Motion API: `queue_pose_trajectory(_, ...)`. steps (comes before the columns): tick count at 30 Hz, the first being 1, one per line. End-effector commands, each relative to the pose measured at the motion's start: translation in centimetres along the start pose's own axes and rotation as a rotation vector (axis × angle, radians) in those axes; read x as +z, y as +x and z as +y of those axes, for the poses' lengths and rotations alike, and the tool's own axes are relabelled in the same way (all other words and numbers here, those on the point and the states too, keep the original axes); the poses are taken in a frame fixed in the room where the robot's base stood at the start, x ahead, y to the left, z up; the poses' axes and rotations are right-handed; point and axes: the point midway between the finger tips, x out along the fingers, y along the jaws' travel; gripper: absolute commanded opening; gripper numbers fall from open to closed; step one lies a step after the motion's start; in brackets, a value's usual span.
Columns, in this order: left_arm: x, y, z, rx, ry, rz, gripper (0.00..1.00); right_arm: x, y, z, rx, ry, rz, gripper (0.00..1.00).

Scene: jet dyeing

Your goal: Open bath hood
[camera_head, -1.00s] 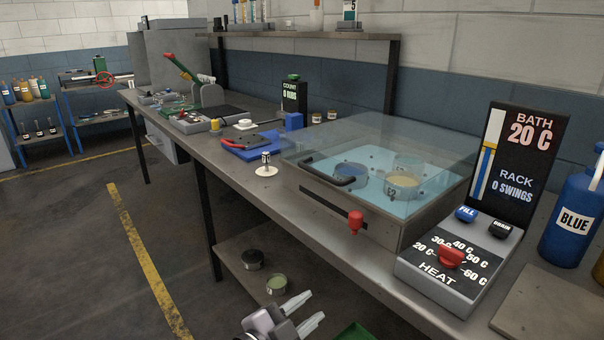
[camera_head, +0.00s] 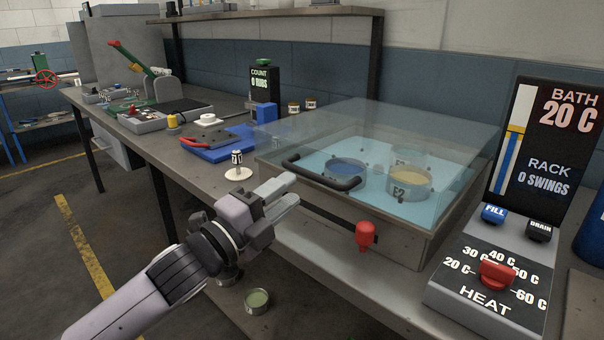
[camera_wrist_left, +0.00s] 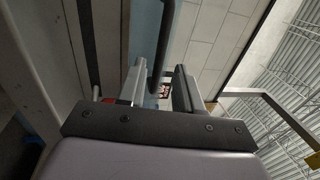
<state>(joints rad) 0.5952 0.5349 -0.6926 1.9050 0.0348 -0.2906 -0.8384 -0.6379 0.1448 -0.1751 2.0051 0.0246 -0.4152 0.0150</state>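The clear bath hood (camera_head: 420,125) is down over the bath, which holds light-blue liquid and several cups. Its black bar handle (camera_head: 323,179) is on the front side. My left gripper (camera_head: 291,190) is open in front of the bath, with its fingertips just short of the handle and a little below it. In the left wrist view, the dark handle (camera_wrist_left: 164,40) runs between and beyond the two spread fingers (camera_wrist_left: 157,88); I see no grip on it. My right gripper is not in view.
A red knob (camera_head: 365,236) sticks out below the hood at the front. The heat control box (camera_head: 460,290) and bath display (camera_head: 545,140) stand to the right. A small labelled bottle on a white disc (camera_head: 238,173) is left of the hood.

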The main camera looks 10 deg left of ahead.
Motion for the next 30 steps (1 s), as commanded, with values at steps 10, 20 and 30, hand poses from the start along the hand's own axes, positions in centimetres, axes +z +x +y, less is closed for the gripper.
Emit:
queue_pose_trajectory(10, -0.1, 4.5, -0.2, -0.002, -0.003, 0.002, 0.35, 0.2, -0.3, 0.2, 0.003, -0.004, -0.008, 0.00)
queue_pose_trajectory(20, -0.1, 6.7, 0.0, 0.000, -0.004, 0.001, 0.35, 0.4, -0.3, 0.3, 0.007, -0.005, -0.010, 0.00)
queue_pose_trajectory(30, -0.1, 6.7, 0.0, 0.000, -0.004, 0.001, 0.12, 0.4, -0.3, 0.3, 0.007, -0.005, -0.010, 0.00)
